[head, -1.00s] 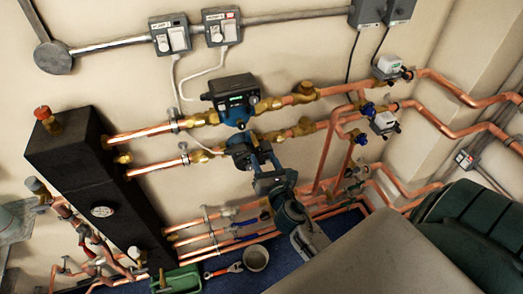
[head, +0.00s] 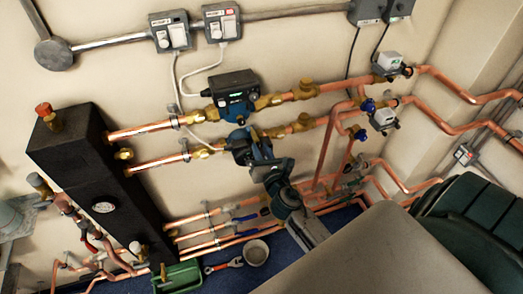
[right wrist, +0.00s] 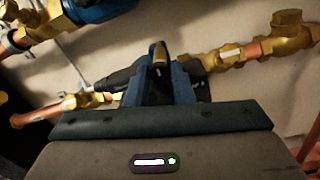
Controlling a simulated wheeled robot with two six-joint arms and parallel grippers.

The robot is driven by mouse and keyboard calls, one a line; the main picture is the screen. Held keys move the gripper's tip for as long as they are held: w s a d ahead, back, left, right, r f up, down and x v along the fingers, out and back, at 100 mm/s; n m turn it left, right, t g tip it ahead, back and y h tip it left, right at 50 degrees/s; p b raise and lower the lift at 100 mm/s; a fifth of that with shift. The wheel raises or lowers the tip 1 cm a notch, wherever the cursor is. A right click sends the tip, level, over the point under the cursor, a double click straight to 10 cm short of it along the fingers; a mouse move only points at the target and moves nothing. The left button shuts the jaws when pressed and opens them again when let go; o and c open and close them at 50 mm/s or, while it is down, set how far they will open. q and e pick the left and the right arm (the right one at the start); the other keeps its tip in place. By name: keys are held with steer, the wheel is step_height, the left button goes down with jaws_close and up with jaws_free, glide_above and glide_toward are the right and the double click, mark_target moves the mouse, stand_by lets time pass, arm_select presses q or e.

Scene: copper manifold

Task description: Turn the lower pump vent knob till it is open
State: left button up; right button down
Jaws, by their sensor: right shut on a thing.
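The lower pump (head: 236,143) sits on the lower copper pipe run, between brass fittings, and is largely hidden behind my right gripper. My right gripper (head: 254,148) is at the front of this pump. How far the knob is turned cannot be told. My left gripper does not show.
The upper pump (head: 235,98) with its dark box is close above. Copper pipes and brass valves run on both sides. Valves with white and grey heads (head: 386,62) are at the right. A green toolbox (head: 178,277), a wrench (head: 224,265) and a bowl (head: 256,252) lie below.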

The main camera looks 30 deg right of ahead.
steer(key=shift+m, duration=0.4)
steer(key=c, duration=1.3)
jaws_free()
steer(key=shift+o, duration=0.2)
steer(key=shift+s+f, duration=0.1)
steer(key=shift+s, duration=0.2)
steer(key=b+v, duration=0.3)
steer(key=v, duration=0.7)
steer(key=shift+b, duration=0.35)
